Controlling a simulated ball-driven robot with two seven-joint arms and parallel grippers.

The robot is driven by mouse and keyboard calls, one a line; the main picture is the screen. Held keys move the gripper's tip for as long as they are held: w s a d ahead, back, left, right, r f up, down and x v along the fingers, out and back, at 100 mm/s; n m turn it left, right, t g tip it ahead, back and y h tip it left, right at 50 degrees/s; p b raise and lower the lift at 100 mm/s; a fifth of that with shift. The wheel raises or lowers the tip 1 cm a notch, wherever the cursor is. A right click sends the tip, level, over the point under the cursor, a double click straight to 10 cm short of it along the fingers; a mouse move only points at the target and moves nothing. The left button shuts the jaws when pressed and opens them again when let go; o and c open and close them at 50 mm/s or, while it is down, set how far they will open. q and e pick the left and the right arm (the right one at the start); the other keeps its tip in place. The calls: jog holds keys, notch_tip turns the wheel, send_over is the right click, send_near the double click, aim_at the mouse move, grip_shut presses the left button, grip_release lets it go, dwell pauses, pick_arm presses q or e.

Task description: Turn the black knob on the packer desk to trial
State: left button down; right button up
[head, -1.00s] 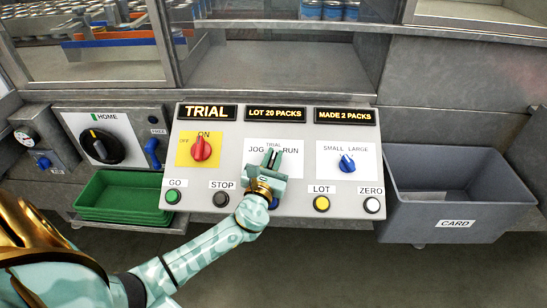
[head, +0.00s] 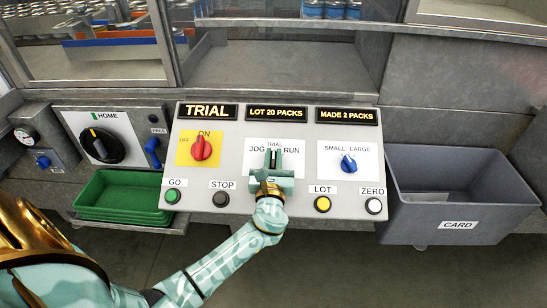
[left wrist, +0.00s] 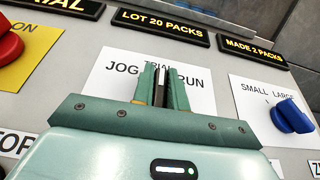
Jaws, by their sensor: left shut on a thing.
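The packer desk (head: 230,150) is a grey sloped panel with a lit display reading TRIAL (head: 208,111). The mode label, a white plate (head: 295,172), reads JOG, TRIAL and RUN, with TRIAL at the top middle. My left gripper (head: 273,159) is over this plate, its fingers shut on the black knob (left wrist: 161,87). In the left wrist view a thin strip of the knob with a pale line shows between the fingers (left wrist: 160,90), pointing up toward TRIAL. The rest of the knob is hidden by the gripper. My right gripper is not in view.
A red knob (head: 202,149) is to the left and a blue knob (head: 348,163) to the right. GO, STOP, LOT and ZERO buttons line the lower panel. A green tray (head: 120,195) and a grey card bin (head: 455,195) flank the desk.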

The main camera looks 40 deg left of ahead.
pick_arm(q)
jog(key=c, duration=1.4)
grip_release()
jog(key=shift+s, duration=0.1)
jog(key=p+v, duration=0.1)
jog(key=v, duration=1.5)
jog(key=shift+s+d, duration=0.1)
jog(key=shift+s, duration=0.05)
